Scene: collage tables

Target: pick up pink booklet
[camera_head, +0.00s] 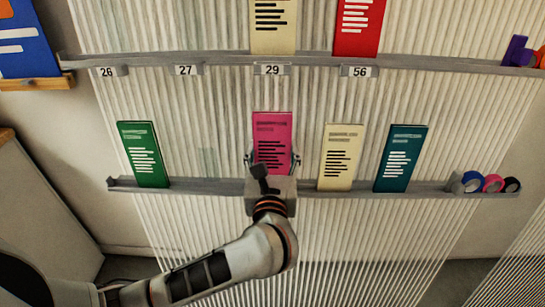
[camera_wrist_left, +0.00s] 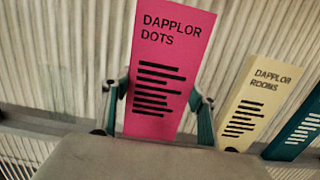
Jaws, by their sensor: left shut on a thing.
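The pink booklet (camera_head: 273,137) stands upright at the lower shelf of the ribbed wall, between a green booklet and a cream one. In the left wrist view the pink booklet (camera_wrist_left: 168,65) reads "DAPPLOR DOTS" and tilts slightly. My left gripper (camera_head: 271,160) is at its lower part. The gripper's fingers (camera_wrist_left: 158,105) are shut on the booklet's two side edges. The booklet's bottom edge is hidden behind the gripper body. My right gripper is not in view.
A green booklet (camera_head: 144,154), a cream booklet (camera_head: 341,157) and a teal booklet (camera_head: 401,158) stand on the lower shelf (camera_head: 215,185). Tape rolls (camera_head: 492,183) lie at its right end. An upper shelf (camera_head: 215,60) with number labels holds more booklets.

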